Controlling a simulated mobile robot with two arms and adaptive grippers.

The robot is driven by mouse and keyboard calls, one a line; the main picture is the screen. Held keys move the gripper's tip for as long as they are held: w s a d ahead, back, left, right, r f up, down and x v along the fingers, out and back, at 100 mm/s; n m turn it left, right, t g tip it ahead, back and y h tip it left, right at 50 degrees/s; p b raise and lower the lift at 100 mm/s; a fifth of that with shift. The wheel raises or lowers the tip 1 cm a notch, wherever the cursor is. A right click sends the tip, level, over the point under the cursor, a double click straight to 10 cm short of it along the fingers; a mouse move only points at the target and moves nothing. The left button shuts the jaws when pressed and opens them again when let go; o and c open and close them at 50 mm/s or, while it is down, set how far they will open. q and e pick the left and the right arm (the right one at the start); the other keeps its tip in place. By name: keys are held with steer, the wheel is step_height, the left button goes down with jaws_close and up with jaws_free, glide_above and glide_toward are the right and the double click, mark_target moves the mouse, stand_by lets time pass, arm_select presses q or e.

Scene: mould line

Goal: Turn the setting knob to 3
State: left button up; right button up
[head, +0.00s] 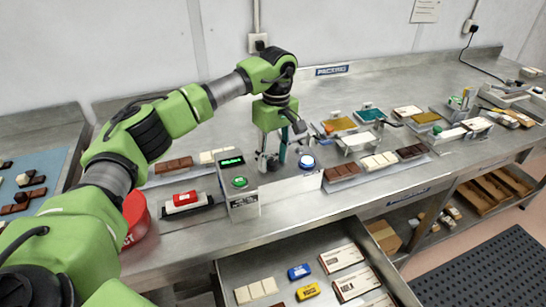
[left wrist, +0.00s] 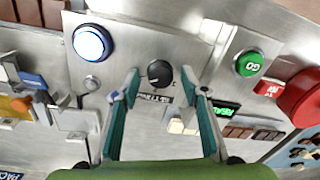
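The black setting knob (left wrist: 159,72) sits on a metal panel in the left wrist view, with a dark label partly reading "SETTING" beside it. Its pointer and number marks are too small to read. My left gripper (left wrist: 160,82) is open, with one teal-padded finger on each side of the knob; I see gaps between fingers and knob, and cannot tell the depth. My right gripper is not in view.
A green button (head: 239,182) and lit green display (head: 232,161) are left of the gripper; a lit blue-white button (head: 307,161) is right. A red-topped block (head: 186,199) and red bowl (head: 136,214) stand further left. Chocolate bars and trays line the bench; an open drawer (head: 230,269) is below.

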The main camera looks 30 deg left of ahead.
mark_target(275, 160)
arm_select(q)
step_height(275, 160, up, 12)
steer(key=shift+w+d, duration=0.15)
steer(key=shift+w, duration=0.15)
stand_by(0.5)
